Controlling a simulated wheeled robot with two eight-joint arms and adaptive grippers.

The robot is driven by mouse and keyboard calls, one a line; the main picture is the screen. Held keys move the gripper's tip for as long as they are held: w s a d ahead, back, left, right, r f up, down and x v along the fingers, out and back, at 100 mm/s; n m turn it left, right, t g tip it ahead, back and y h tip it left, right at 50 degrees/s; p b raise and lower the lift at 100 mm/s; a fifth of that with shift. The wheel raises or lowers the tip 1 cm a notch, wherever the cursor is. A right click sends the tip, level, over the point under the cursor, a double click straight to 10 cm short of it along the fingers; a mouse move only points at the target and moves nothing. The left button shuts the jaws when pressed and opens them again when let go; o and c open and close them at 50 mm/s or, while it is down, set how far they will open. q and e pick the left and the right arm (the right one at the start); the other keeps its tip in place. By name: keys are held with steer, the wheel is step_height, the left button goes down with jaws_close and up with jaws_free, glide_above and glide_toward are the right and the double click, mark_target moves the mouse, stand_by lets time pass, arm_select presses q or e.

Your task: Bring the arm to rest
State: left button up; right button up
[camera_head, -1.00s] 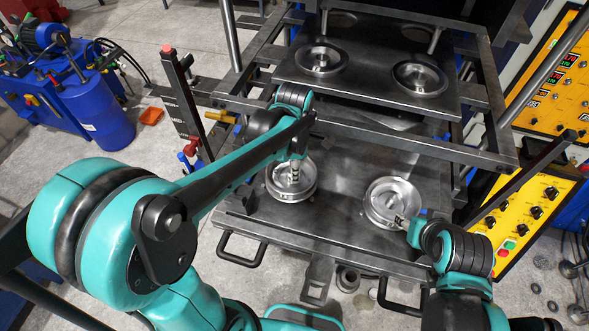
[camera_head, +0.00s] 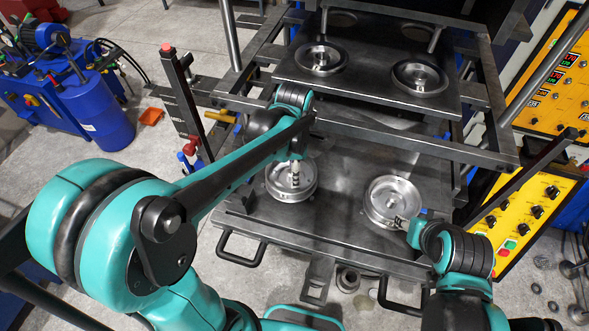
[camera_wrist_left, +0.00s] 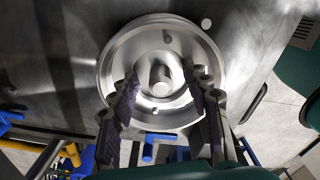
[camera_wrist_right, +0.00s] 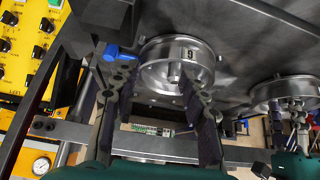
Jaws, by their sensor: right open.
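My left gripper (camera_head: 295,172) hangs over the left round metal mould (camera_head: 291,190) on the lower press plate (camera_head: 330,215). In the left wrist view the left gripper (camera_wrist_left: 161,75) has its fingers apart, with the mould (camera_wrist_left: 116,58) and its central knob beyond them. My right gripper (camera_head: 404,222) is at the near right edge of the right round mould (camera_head: 380,190). In the right wrist view the right gripper (camera_wrist_right: 150,70) is open, with that mould (camera_wrist_right: 160,82) beyond its fingertips. Contact with either mould cannot be told.
The upper press plate (camera_head: 370,85) behind carries two more round parts. Metal frame bars (camera_head: 420,142) cross above the lower plate. Yellow control panels (camera_head: 525,215) stand at the right. A blue pump unit (camera_head: 98,112) stands on the floor at the far left.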

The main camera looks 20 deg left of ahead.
arm_select(q)
steer(key=shift+r+p, duration=2.45)
steer(key=shift+r, duration=1.05)
